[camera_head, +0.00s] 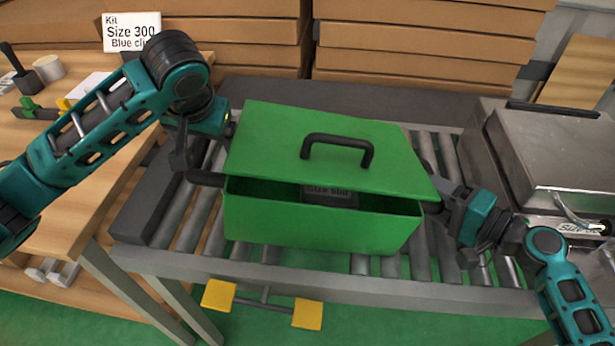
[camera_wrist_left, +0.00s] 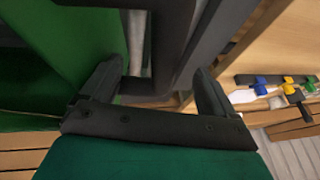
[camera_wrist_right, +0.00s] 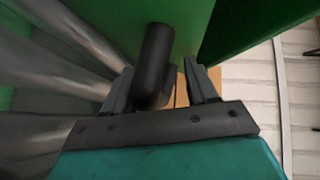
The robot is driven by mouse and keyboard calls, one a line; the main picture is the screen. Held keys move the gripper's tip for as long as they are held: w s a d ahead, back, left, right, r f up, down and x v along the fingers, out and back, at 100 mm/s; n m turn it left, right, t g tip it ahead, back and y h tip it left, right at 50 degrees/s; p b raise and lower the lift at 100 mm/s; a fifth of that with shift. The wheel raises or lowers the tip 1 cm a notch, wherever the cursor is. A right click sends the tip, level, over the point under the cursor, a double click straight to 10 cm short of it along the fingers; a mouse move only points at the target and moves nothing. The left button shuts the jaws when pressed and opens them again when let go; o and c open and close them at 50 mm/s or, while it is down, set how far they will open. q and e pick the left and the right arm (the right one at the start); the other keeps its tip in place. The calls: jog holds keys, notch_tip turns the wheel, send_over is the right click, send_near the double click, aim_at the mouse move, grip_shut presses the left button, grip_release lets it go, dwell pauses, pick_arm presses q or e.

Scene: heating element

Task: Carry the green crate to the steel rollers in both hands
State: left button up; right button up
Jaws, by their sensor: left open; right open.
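The green crate (camera_head: 300,225) stands on the steel rollers (camera_head: 182,225). Its green lid (camera_head: 270,140) with a black top handle (camera_head: 338,142) sits askew, and a dark labelled box (camera_head: 325,195) shows through the front gap. My left gripper (camera_head: 188,165) is open at the crate's left side handle (camera_head: 206,178); in the left wrist view a black bar (camera_wrist_left: 172,55) lies between its fingers. My right gripper (camera_head: 440,188) is open at the right side, partly hidden. In the right wrist view the black right handle (camera_wrist_right: 155,60) is between its fingers, nearer the left one.
A steel machine (camera_head: 560,150) stands close at the right of the rollers. A wooden bench (camera_head: 60,180) with small tools is at the left. Cardboard boxes (camera_head: 420,60) line the back. Yellow pedals (camera_head: 218,295) are below the roller frame.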

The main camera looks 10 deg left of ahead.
pick_arm(q)
jog(key=shift+s+d+r, duration=0.15)
jog(key=shift+d+r, duration=0.15)
jog(key=shift+r, duration=0.15)
jog(key=shift+s+d+r, duration=0.15)
jog(key=shift+d+r, duration=0.1)
jog(key=shift+r, duration=0.2)
pick_arm(e)
jog(key=shift+s+a+r, duration=0.15)
jog(key=shift+a+r, duration=0.05)
jog(key=shift+a, duration=0.15)
